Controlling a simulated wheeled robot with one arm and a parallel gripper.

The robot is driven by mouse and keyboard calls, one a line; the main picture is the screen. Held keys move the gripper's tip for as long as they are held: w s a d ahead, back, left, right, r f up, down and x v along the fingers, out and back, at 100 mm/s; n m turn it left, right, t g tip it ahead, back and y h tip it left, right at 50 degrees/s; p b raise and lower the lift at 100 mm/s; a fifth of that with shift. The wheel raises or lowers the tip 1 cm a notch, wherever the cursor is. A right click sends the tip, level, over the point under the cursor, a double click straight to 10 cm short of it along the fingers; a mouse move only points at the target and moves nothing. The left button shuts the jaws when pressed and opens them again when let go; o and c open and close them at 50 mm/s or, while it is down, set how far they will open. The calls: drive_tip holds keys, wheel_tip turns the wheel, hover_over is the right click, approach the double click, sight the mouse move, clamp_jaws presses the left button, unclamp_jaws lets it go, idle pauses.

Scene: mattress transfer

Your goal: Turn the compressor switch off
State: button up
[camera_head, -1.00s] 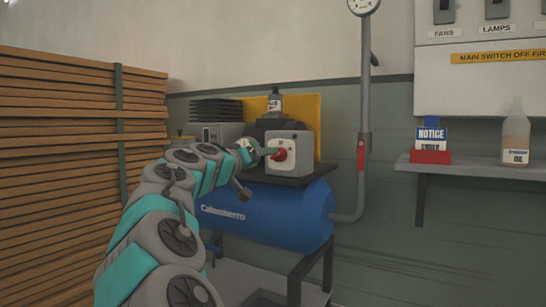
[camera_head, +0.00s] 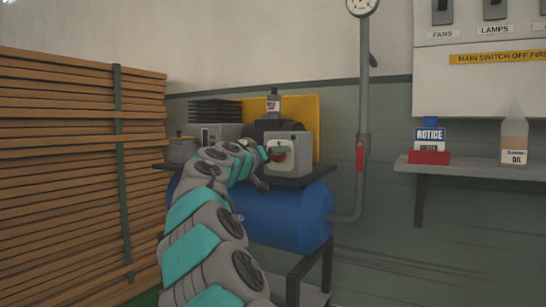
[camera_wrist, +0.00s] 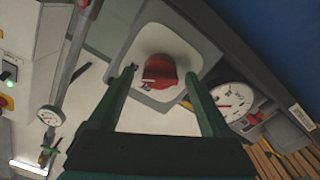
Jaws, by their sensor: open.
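The compressor switch is a red rotary knob (camera_wrist: 160,72) on a pale plate of a grey box. In the wrist view it lies between the two green fingers of my gripper (camera_wrist: 158,76), which are spread apart with gaps on both sides. The compressor has a blue tank (camera_head: 290,215) below the switch box (camera_head: 300,155). Whether the fingers touch the knob is not clear.
A round gauge (camera_wrist: 232,102) sits close beside the switch plate in the wrist view. A grey pipe (camera_head: 363,90) rises to the right. A shelf (camera_head: 470,164) holds a notice block and an oil bottle. Stacked planks (camera_head: 60,170) stand at the left.

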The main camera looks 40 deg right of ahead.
clamp_jaws()
idle(0.6)
drive_tip(key=shift+n, duration=0.3)
drive_tip(key=n+p, duration=1)
drive_tip(key=n, duration=0.1)
drive_tip(key=shift+w+a+f, duration=0.1)
drive_tip(key=shift+n, duration=0.4)
